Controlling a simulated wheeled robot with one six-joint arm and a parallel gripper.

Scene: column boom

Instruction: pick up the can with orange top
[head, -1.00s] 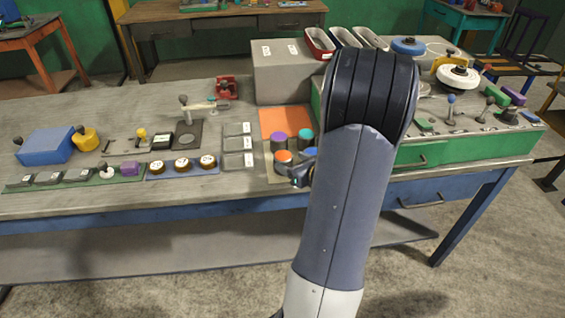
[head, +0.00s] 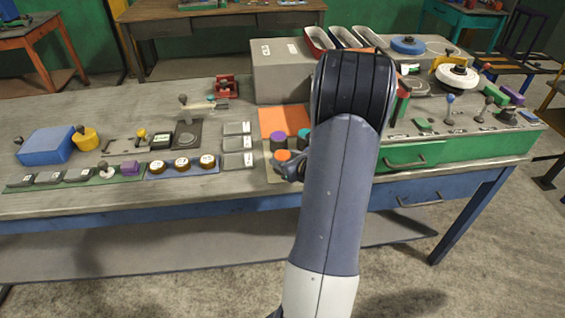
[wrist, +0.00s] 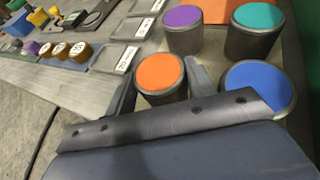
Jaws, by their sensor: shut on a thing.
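The can with the orange top (wrist: 160,74) stands upright between the two fingers of my gripper (wrist: 158,90) in the wrist view. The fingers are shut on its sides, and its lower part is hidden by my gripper. In the head view the orange top (head: 283,155) shows just left of my arm, with my gripper (head: 290,168) at it. I cannot tell whether the can touches the mat.
A purple-topped can (wrist: 184,28) and a teal-topped can (wrist: 253,28) stand behind it. A blue-topped can (wrist: 258,85) is close on the right. Grey trays (head: 238,144) lie to the left. An orange square (head: 286,120) lies behind the cans.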

